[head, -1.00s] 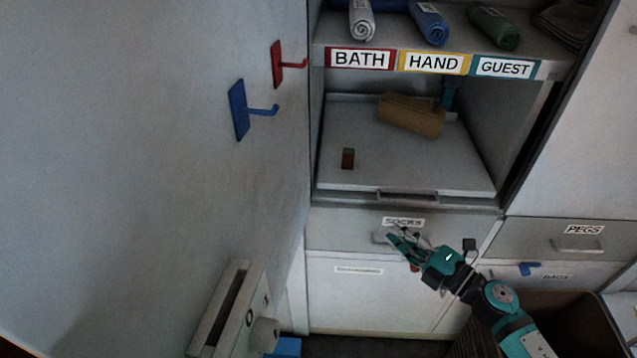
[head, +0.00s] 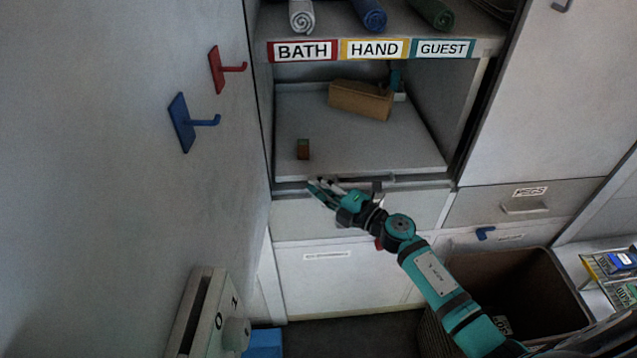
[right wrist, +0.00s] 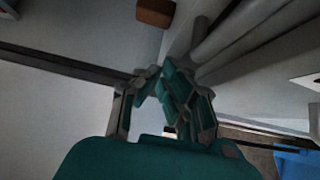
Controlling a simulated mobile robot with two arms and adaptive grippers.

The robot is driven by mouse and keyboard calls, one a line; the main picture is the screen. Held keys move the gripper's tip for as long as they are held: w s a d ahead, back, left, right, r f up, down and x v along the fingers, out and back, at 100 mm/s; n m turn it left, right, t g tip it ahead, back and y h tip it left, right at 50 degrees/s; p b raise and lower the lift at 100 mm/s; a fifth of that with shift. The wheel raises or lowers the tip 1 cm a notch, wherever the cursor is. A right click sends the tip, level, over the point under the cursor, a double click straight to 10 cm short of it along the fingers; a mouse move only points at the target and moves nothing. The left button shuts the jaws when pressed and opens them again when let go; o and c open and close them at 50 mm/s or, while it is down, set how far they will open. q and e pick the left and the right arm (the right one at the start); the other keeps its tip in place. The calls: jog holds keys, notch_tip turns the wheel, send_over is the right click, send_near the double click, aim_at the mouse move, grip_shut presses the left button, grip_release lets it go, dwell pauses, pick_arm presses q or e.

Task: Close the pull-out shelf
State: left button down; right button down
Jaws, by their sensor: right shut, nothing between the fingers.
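The pull-out shelf (head: 365,155) is a pale grey tray in the cupboard opening under the towel shelf. Its front edge is near the opening's bottom; how far it sticks out is hard to judge. My right gripper (head: 314,185) is shut and empty, with its fingertips close to the left part of the shelf's front edge. The gripper and wrist cover part of that edge, and I cannot tell whether they touch it. In the right wrist view the shut fingers (right wrist: 160,76) point toward pale surfaces and grey bars. My left gripper is out of view.
Labelled towels are above. Hooks (head: 182,122) stick out of the left panel. A closed drawer (head: 525,205) and a dark bin (head: 520,290) are at the right.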

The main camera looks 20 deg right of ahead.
aim_at(318, 171)
jog(key=shift+w, duration=0.3)
jog(key=w, duration=0.2)
jog(key=w+d+b, duration=0.1)
jog(key=w, duration=0.1)
jog(key=shift+w+d, duration=0.2)
jog(key=shift+w, duration=0.15)
jog(key=shift+r, duration=0.2)
jog(key=shift+s, duration=0.1)
